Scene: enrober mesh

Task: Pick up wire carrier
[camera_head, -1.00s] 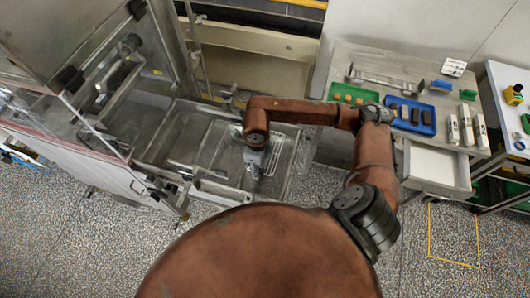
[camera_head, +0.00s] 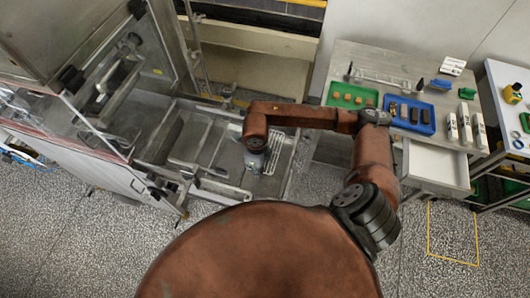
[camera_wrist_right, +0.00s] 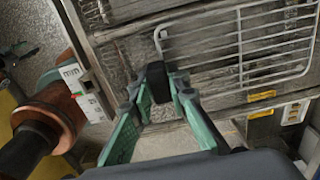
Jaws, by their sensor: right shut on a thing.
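The wire carrier (camera_wrist_right: 245,48) is a pale wire grid with a bent rod at its near end, in the upper right of the right wrist view. In the head view it shows as a small white grid (camera_head: 281,150) just right of my right gripper (camera_head: 255,161). In the wrist view the green fingers of my right gripper (camera_wrist_right: 165,84) converge on a dark block at the carrier's near end and are shut on it. The exact contact is partly hidden by the fingers. My left gripper is not in view.
The carrier is over a metal machine bed (camera_head: 205,150) with raised walls. A glass-sided housing (camera_head: 105,85) stands left. At right, a bench (camera_head: 345,60) holds a green tray (camera_head: 338,93) and a blue tray (camera_head: 397,122); a drawer (camera_head: 437,170) stands open below.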

